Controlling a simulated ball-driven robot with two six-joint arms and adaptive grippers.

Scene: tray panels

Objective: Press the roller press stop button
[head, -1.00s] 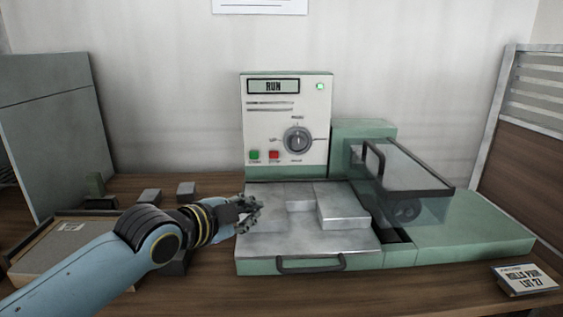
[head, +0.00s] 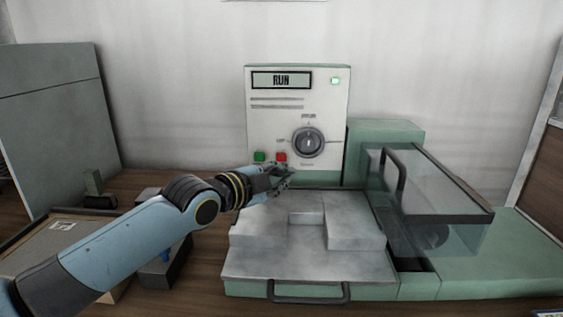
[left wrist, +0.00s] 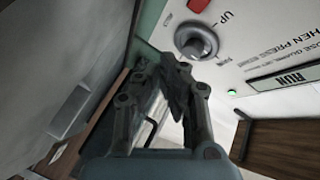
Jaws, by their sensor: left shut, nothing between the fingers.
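The roller press control panel (head: 330,105) stands upright at the back of the table, its display reading RUN and a green lamp (head: 335,81) lit. A red button (head: 281,157) sits low on the panel, beside a green button (head: 259,156) on its left. The red button also shows at the top of the left wrist view (left wrist: 199,5). My left gripper (head: 284,178) is shut and empty, just below and in front of the red button. Whether it touches the panel cannot be told. My right gripper is not in view.
A dial (head: 308,142) sits right of the buttons. The press's metal bed (head: 300,262) with raised blocks lies below, and a clear guard (head: 425,190) with a dark handle is at the right. A cardboard-coloured box (head: 50,250) lies at the left.

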